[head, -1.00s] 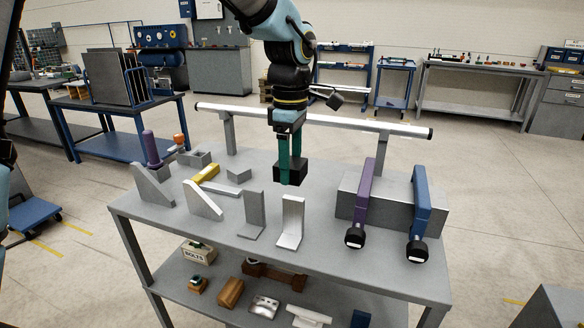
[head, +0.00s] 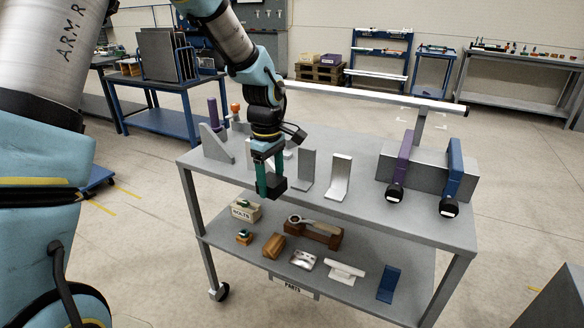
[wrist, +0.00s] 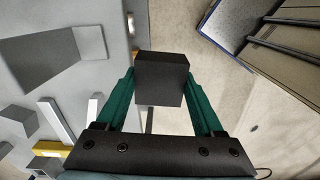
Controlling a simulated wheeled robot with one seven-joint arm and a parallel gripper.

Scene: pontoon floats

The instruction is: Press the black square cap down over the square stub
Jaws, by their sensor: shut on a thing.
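My gripper (head: 269,178) is shut on the black square cap (head: 276,187), which shows between the green fingers. In the wrist view the cap (wrist: 160,80) sits between both fingertips of my gripper (wrist: 160,95), with floor behind it. In the head view the cap appears against the bench's front edge, left of the grey and white L-shaped brackets. I cannot clearly pick out the square stub in either view now; the arm hides part of the bench.
The grey bench (head: 350,212) carries a grey bracket (head: 307,172), a white bracket (head: 339,178), and purple (head: 403,158) and blue (head: 455,175) bars leaning on a grey block. A white rail (head: 370,98) runs along the back. A shelf below holds several parts.

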